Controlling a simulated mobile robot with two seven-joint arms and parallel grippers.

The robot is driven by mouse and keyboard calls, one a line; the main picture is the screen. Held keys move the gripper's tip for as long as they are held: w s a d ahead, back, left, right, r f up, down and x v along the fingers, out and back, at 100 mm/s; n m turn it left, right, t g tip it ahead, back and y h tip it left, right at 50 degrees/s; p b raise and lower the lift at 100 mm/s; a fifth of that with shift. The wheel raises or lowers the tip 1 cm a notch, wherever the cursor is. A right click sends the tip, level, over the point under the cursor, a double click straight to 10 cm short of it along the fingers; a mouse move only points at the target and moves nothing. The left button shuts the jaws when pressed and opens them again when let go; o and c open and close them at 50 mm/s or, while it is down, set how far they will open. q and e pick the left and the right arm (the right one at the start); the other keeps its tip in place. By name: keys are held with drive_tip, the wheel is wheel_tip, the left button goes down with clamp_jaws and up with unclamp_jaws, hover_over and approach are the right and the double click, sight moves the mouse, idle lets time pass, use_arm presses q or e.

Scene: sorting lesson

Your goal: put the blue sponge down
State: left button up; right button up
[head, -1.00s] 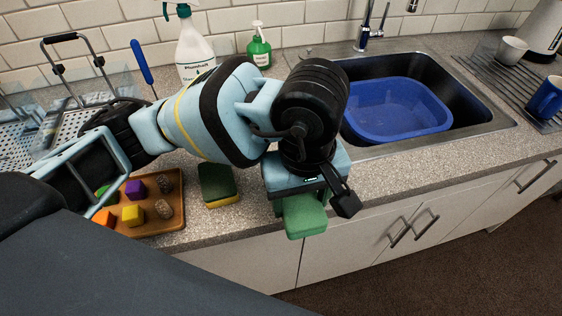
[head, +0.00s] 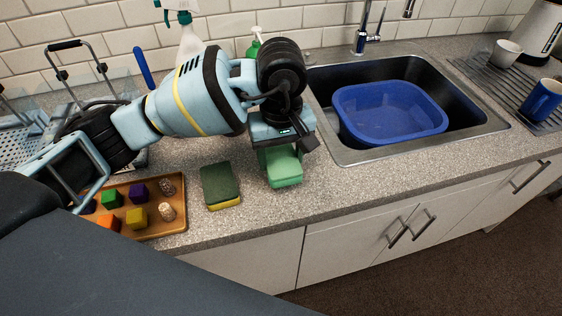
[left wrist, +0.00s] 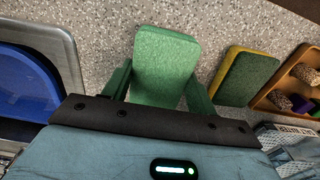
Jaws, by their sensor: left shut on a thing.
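My left gripper (head: 283,160) is shut on a plain green sponge (head: 286,170), over the counter just left of the sink. No blue sponge shows; the held one is green. In the left wrist view the green sponge (left wrist: 164,62) sits between the two fingers, with its far end sticking out. I cannot tell whether it touches the counter (head: 345,185). A second sponge, dark green on yellow (head: 220,185), lies on the counter to the left of it, apart from it. It also shows in the left wrist view (left wrist: 247,77). My right gripper is not in view.
A wooden tray (head: 152,230) with several coloured blocks and stones lies at the left. A sink with a blue basin (head: 390,110) is at the right. A spray bottle (head: 188,42) and green soap bottle (head: 256,45) stand behind. Free counter lies around the held sponge.

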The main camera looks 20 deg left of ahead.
sight(281, 159)
use_arm(q)
wheel_tip(281, 159, down, 2)
drive_tip(key=shift+f, duration=0.25)
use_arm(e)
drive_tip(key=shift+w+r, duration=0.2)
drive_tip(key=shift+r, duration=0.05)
use_arm(q)
drive_tip(key=shift+f, duration=0.25)
drive_tip(key=o, duration=1)
drive_tip(key=shift+r, duration=0.1)
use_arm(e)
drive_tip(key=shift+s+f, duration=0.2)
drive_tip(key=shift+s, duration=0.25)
use_arm(q)
drive_tip(key=shift+r, duration=0.45)
wheel_tip(281, 159, up, 11)
drive_tip(key=shift+r, duration=0.2)
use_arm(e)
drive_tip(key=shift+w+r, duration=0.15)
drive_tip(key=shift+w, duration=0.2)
